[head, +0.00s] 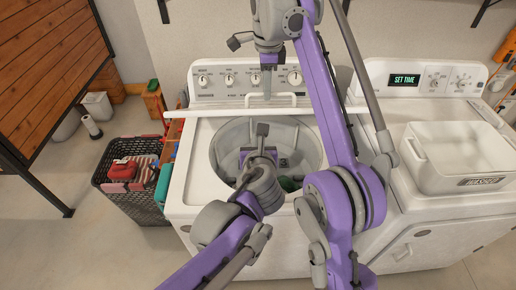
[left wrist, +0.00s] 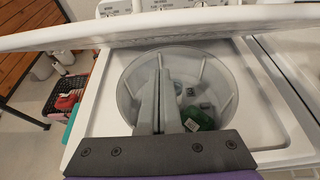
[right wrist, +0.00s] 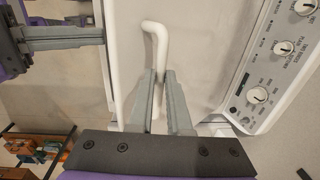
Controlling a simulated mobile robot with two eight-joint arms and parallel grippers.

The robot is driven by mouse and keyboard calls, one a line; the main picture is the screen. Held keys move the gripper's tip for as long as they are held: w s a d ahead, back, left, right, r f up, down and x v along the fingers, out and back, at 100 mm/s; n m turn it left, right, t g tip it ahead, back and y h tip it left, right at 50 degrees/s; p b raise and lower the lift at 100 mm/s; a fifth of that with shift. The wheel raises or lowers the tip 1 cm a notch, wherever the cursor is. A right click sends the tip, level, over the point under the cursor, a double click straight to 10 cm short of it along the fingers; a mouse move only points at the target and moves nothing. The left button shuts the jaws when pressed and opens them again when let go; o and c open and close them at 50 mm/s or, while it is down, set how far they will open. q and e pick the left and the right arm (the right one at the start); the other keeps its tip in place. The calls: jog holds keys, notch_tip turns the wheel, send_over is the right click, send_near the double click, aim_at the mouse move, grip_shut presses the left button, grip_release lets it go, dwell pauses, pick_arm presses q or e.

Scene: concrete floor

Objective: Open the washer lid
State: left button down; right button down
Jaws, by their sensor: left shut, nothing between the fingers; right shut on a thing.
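The white washer (head: 190,185) stands in the middle of the head view. Its lid (head: 225,112) is raised, seen nearly edge-on in front of the control panel, and the round drum (head: 305,150) is exposed. The lid's edge also crosses the top of the left wrist view (left wrist: 200,18). My right gripper (head: 267,92) comes down from above and is shut on the white lid handle (right wrist: 154,28), whose bar passes by the fingertips in the right wrist view. My left gripper (head: 262,130) is shut and empty above the drum opening, below the lid.
A green item (left wrist: 197,118) lies in the drum. A dryer (head: 420,215) with a white basket (head: 456,160) on top adjoins the washer at the right. A dark laundry crate (head: 133,200) with clothes stands on the floor at the left.

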pick_arm(q)
jog(key=shift+w+r, duration=0.5)
jog(key=shift+r, duration=0.3)
jog(key=shift+w+r, duration=0.5)
jog(key=shift+r, duration=0.25)
pick_arm(e)
jog(key=shift+w+f, duration=0.2)
jog(key=shift+w, duration=0.05)
